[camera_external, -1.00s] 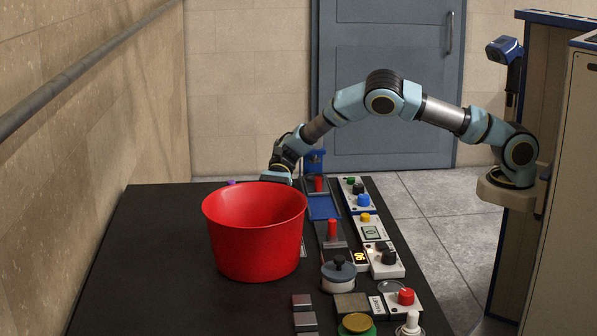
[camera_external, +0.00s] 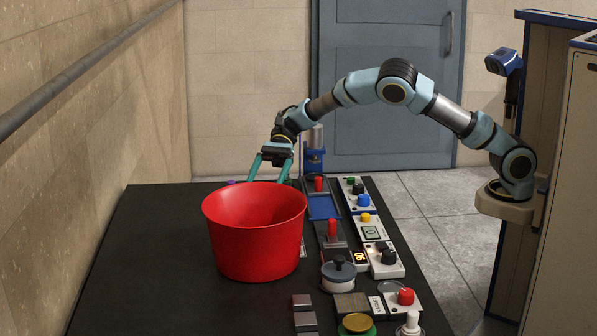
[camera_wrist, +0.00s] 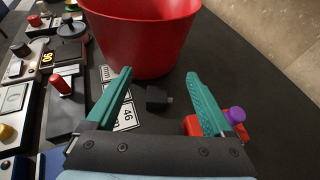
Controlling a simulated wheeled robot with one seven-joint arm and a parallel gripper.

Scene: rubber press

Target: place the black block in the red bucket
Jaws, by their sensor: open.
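The red bucket (camera_external: 255,250) stands on the dark table in the external view and fills the top of the wrist view (camera_wrist: 140,40). A small black block (camera_wrist: 156,97) with a short grey stub lies on the table near the bucket's base. In the external view the bucket hides it. My gripper (camera_external: 268,172) is behind the bucket in that view, with its teal fingers pointing down and spread. In the wrist view my gripper (camera_wrist: 158,75) is open and empty. The block appears in the gap between the fingers, apart from both.
A row of control panels (camera_external: 375,230) with knobs and buttons lines the table's right side. A red piece (camera_wrist: 192,125) and a purple knob (camera_wrist: 235,115) are beside the right finger in the wrist view. The table's left side is clear.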

